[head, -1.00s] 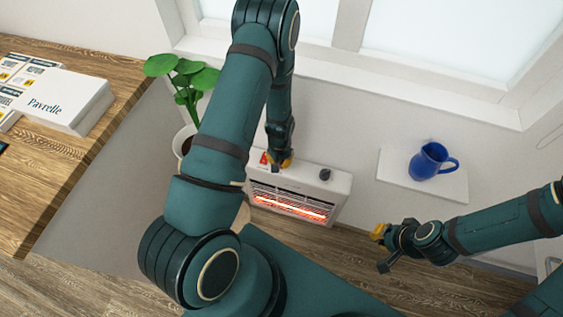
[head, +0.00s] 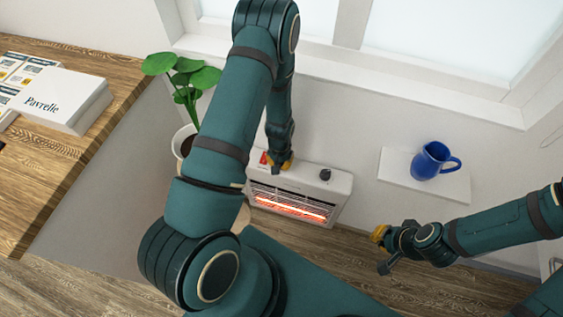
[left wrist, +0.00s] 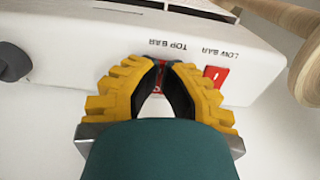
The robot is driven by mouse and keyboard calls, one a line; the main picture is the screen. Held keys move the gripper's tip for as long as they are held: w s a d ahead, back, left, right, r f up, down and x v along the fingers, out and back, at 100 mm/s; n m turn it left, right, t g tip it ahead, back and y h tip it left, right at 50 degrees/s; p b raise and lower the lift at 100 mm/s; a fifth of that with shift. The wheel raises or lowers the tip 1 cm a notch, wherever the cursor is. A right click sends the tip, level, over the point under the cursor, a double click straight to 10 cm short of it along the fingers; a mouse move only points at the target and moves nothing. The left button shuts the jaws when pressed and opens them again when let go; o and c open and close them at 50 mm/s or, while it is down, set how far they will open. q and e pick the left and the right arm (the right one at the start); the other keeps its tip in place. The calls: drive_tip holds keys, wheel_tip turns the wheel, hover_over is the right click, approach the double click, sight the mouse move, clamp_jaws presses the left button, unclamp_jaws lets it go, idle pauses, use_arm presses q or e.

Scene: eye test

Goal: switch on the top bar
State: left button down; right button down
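A white heater (head: 341,186) stands on the floor by the wall, with an orange-red glow low in its front grille. In the left wrist view its white top (left wrist: 255,42) carries upside-down labels reading TOP BAR and LOW BAR. The red low bar switch (left wrist: 217,76) lies beside the right finger. The red top bar switch (left wrist: 158,90) is mostly hidden between and behind my fingers. My left gripper (head: 278,167) is over the heater's top; its yellow fingers (left wrist: 160,66) have their tips together at the top bar switch. Contact is unclear. My right gripper (head: 379,235) is away to the right, its finger opening unclear.
A dark knob (head: 325,175) sits on the heater's right end. A potted plant (head: 186,78) stands left of it, partly behind my left arm. A blue jug (head: 431,160) stands on a white wall shelf (head: 400,178). A wooden table (head: 45,165) with a white box (head: 65,98) is at left.

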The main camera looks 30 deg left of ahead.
use_arm(q)
drive_tip(key=shift+f, duration=0.25)
drive_tip(key=shift+r, duration=0.15)
drive_tip(key=shift+r+p, duration=2.3)
drive_tip(key=shift+r, duration=1.15)
